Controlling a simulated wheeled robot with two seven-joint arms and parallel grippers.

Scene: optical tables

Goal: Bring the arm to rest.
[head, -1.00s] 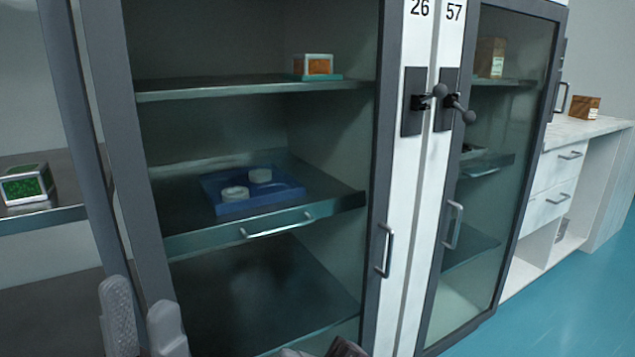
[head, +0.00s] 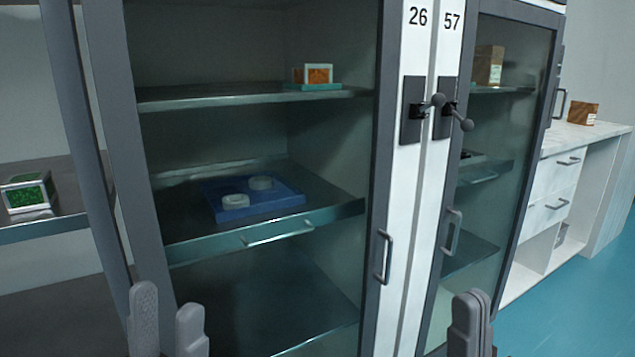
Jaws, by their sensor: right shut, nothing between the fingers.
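My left gripper (head: 168,312) is at the lower left of the head view, pointing up. Its two grey fingers stand apart with a gap between them, and no object shows in it. My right gripper (head: 474,308) is at the bottom, right of centre, in front of the lower part of the right cabinet. Its fingers are together and hold nothing. Both arms behind the grippers are out of view below.
A glass-door cabinet (head: 383,190) marked 26 stands ahead, with a blue tray (head: 285,203) and two white round pieces inside. Cabinet 57 (head: 535,150) is beside it. A green box (head: 28,193) sits on the left shelf. A counter (head: 585,138) and blue floor (head: 570,300) lie right.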

